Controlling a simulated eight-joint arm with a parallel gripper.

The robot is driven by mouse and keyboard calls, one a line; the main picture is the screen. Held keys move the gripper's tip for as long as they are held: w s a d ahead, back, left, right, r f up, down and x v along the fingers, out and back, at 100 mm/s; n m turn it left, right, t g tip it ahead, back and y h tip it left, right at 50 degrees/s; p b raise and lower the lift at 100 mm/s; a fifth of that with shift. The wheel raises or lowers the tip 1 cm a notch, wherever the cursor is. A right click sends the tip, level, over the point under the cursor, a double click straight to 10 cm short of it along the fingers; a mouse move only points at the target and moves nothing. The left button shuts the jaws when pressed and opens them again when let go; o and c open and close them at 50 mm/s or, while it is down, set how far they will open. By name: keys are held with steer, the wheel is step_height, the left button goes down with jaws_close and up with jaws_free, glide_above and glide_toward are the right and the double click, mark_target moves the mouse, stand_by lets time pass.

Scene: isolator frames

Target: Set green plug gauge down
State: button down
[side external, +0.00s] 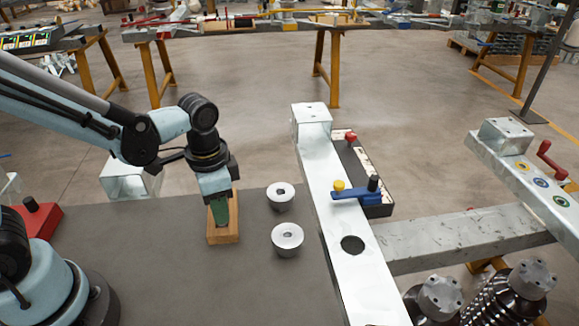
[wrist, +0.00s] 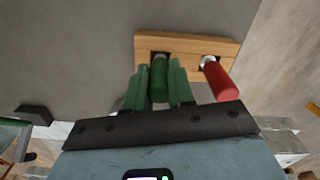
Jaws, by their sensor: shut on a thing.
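The green plug gauge (wrist: 159,80) is held between the two green fingers of my gripper (wrist: 161,72) in the wrist view. Its far end is at the left part of a wooden block (wrist: 185,42); I cannot tell whether it is in a hole or just above. A red plug gauge (wrist: 221,82) stands at the right hole of the same block. In the side view my gripper (side external: 219,213) points down over the wooden block (side external: 223,238), which lies on the dark table. The gauges are not distinguishable there, hidden by the gripper.
A red box (side external: 36,222) is at left.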

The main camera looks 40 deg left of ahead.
steer(key=c, duration=1)
jaws_free()
steer(key=shift+f, duration=0.1)
steer(key=shift+o, duration=0.2)
step_height(320, 180, up, 12)
steer(key=shift+r, duration=0.1)
steer(key=a+f+n+t, duration=0.2)
steer(key=a+n+t, duration=0.3)
steer(key=n+t, duration=0.1)
steer(key=shift+s+a+f+t, duration=0.25)
steer(key=shift+a+t, duration=0.15)
steer(key=shift+t, duration=0.2)
